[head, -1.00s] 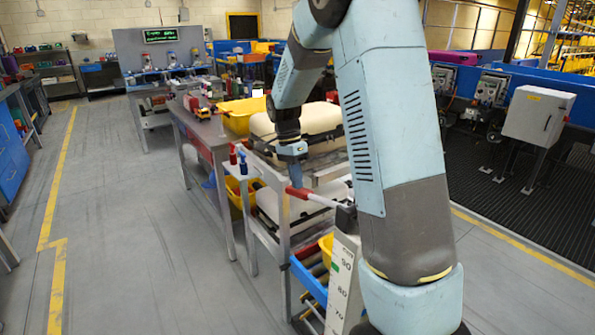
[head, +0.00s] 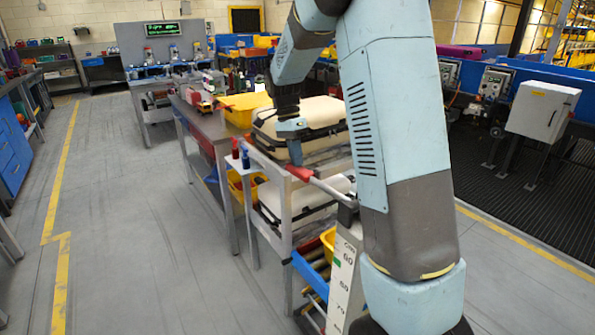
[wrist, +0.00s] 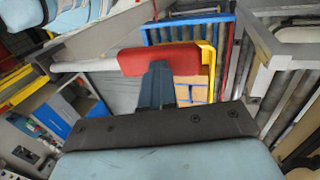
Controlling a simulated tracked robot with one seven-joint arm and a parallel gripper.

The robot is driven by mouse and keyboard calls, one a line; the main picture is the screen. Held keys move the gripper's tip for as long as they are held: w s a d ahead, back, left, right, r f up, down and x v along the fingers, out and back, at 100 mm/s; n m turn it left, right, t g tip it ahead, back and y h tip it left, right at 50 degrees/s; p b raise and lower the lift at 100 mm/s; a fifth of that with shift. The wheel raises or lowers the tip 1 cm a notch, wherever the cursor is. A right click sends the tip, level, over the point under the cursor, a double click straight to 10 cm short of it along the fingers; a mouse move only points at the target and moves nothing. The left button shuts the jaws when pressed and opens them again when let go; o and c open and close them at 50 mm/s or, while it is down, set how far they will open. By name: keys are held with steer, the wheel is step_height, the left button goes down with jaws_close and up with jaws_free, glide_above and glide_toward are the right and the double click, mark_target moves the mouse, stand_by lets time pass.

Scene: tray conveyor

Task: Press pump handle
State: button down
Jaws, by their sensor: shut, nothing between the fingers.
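The pump handle is a metal bar with a red grip (head: 299,172). It slopes up to the left from a post with a number scale (head: 344,275) at the cart's near corner. My gripper (head: 296,162) points down from above with its fingers shut and empty. Its tips are at the top of the red grip, touching it or very close. In the wrist view, the red grip (wrist: 140,60) lies across the picture, and the closed fingers of my gripper (wrist: 158,64) overlap it. The grip is not held between the fingers.
A pale suitcase (head: 303,114) lies on the cart behind the handle. Blue and yellow bins (head: 310,268) sit low on the cart. Left of it, a workbench (head: 203,125) carries a yellow bin (head: 243,104). Two small bottles (head: 240,153) stand beside the cart's frame. The floor at left is clear.

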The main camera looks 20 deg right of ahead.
steer(key=d+v, duration=0.1)
steer(key=v, duration=0.7)
steer(key=shift+a+r, duration=0.4)
steer(key=shift+a, duration=0.1)
stand_by(0.9)
steer(key=s+d+r+n+t+y, duration=0.1)
steer(key=s+r+n+t, duration=0.15)
steer(key=s, duration=0.55)
steer(key=s+d+r+n+t, duration=0.1)
steer(key=s+r+n+t, duration=0.1)
steer(key=s+r+n, duration=0.35)
steer(key=s+f+n+t, duration=0.2)
steer(key=s+n, duration=0.1)
steer(key=s, duration=0.6)
steer(key=s+f+n+t, duration=0.2)
steer(key=s+n, duration=0.1)
steer(key=s, duration=0.6)
steer(key=shift+a+n, duration=0.3)
steer(key=shift+s+t, duration=0.1)
steer(key=shift+t, duration=0.15)
